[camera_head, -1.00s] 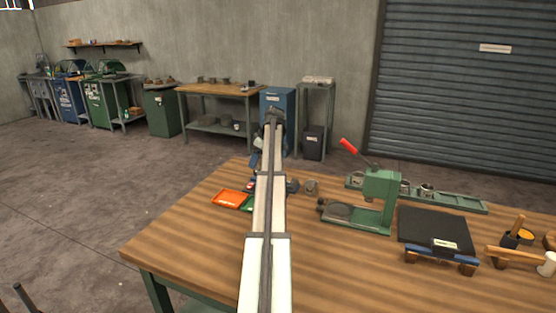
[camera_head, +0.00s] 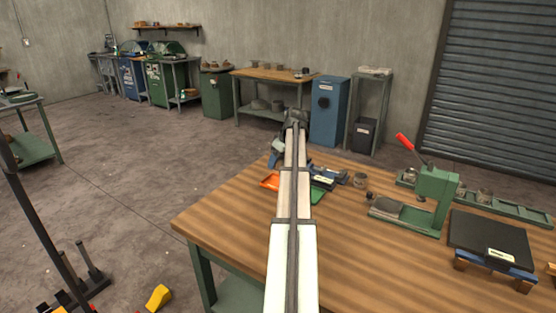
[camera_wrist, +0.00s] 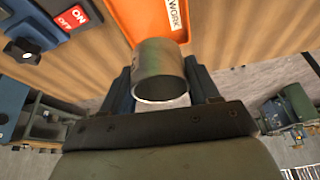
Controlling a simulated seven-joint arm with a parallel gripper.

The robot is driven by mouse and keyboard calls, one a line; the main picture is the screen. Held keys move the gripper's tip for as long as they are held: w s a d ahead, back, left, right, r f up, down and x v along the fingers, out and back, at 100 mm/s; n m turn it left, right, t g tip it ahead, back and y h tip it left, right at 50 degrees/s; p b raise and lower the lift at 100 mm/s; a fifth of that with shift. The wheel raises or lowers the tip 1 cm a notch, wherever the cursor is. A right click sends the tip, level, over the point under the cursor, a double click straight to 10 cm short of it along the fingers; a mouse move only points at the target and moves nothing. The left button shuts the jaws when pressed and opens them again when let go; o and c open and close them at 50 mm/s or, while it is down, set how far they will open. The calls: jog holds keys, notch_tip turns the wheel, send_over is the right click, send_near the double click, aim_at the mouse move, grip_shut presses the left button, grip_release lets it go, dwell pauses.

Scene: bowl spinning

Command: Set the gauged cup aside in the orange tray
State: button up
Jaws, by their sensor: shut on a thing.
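In the wrist view a dull grey-green metal cup (camera_wrist: 160,65) is between the two fingers of my gripper (camera_wrist: 165,90), which is shut on it. Its bright open rim faces the camera. The orange tray (camera_wrist: 145,18), with a white label reading "WORK", lies just beyond the cup, which covers part of it. I cannot tell whether cup and tray touch. In the head view the orange tray (camera_head: 270,182) shows at the table's far left corner, partly hidden by my arm.
A green tray (camera_head: 317,195) lies right of my arm. A switch box with a red ON/OFF panel (camera_wrist: 72,18) sits left of the cup in the wrist view. A green press with a red lever (camera_head: 432,195) stands farther right. The front-left tabletop is clear.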

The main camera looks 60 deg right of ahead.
jog(key=shift+f, duration=3.4)
jog(key=shift+f, duration=0.3)
jog(key=o, duration=1.1)
jog(key=shift+r, duration=0.1)
jog(key=shift+r, duration=3.95)
